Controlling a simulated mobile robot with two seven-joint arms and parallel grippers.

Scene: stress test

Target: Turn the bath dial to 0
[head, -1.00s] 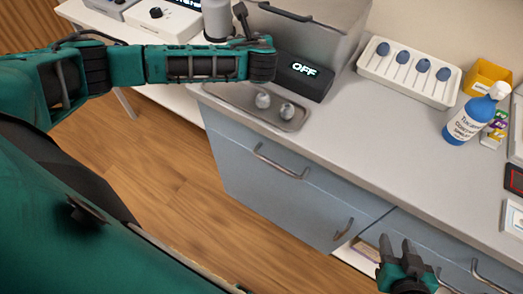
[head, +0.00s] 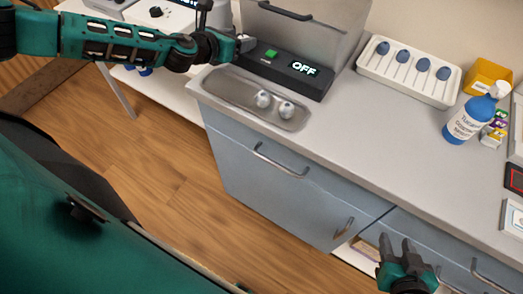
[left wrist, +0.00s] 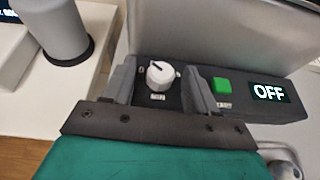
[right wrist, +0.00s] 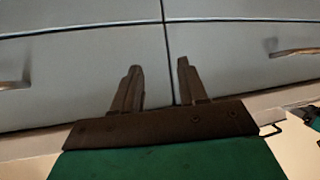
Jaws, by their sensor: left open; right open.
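The bath is a metal box (head: 305,40) with a black control panel (head: 288,72) along its front. In the left wrist view the white bath dial (left wrist: 161,76) has a dark pointer line, with a small 0 mark to its left. A green button (left wrist: 222,87) and a display reading OFF (left wrist: 269,93) are to its right. My left gripper (left wrist: 162,85) is open, its fingers on either side of the dial; I cannot tell if they touch it. In the head view my left gripper (head: 222,42) hides the dial. My right gripper (head: 396,243) is open and empty before the lower drawers.
A metal tray (head: 225,88) with two small knobbed pieces lies in front of the panel. A rack of blue-topped tools (head: 409,71), a blue bottle (head: 470,118) and a yellow box (head: 487,76) stand further right. The counter between is clear.

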